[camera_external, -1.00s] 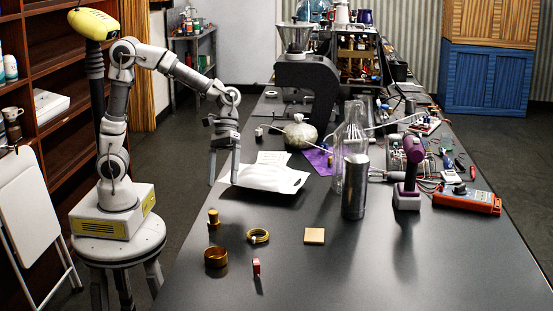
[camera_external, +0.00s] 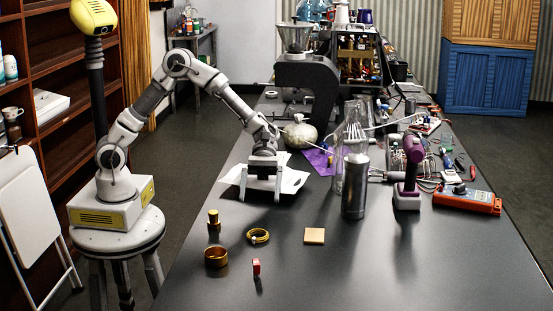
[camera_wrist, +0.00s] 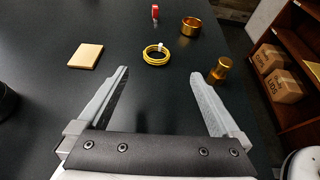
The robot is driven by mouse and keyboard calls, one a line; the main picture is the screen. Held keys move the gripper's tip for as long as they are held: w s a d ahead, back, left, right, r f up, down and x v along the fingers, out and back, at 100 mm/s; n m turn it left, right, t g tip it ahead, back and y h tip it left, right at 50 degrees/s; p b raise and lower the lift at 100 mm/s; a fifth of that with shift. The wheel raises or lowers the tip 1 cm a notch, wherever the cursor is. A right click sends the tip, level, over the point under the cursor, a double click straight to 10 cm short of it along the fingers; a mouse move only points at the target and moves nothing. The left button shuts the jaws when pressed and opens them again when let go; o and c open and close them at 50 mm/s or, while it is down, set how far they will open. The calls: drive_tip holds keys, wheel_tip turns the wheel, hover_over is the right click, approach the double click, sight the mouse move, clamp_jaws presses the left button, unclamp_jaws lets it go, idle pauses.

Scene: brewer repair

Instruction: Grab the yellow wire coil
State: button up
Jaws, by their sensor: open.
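The yellow wire coil (camera_external: 258,236) lies flat on the dark table in the external view, with a small white tag on it. In the wrist view the coil (camera_wrist: 156,55) lies beyond my fingertips, roughly centred between them. My gripper (camera_external: 262,199) is open and empty over the table, on the far side of the coil in the external view. In the wrist view both fingers of my gripper (camera_wrist: 158,72) are spread wide and apart from the coil.
Near the coil are a brass cylinder (camera_external: 213,220), a brass ring (camera_external: 216,257), a small red object (camera_external: 256,268) and a tan square (camera_external: 314,236). A metal cylinder (camera_external: 354,188) and a purple tool (camera_external: 410,170) stand to the right. White papers (camera_external: 292,181) lie behind my gripper.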

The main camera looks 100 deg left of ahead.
approach(258, 232)
drive_tip(key=shift+s+d+f+b, duration=0.15)
drive_tip(key=shift+d+f+b, duration=0.05)
drive_tip(key=shift+d, duration=0.4)
drive_tip(key=shift+s+d+f+b, duration=0.15)
drive_tip(key=shift+d+b, duration=0.05)
drive_tip(key=shift+d, duration=0.45)
drive_tip(key=x, duration=0.2)
drive_tip(key=b+x, duration=0.1)
drive_tip(key=x, duration=0.1)
drive_tip(key=shift+w+f, duration=0.3)
drive_tip(key=shift+d+f, duration=0.15)
drive_tip(key=shift+d, duration=0.25)
drive_tip(key=shift+c, duration=0.3)
drive_tip(key=c, duration=1.3)
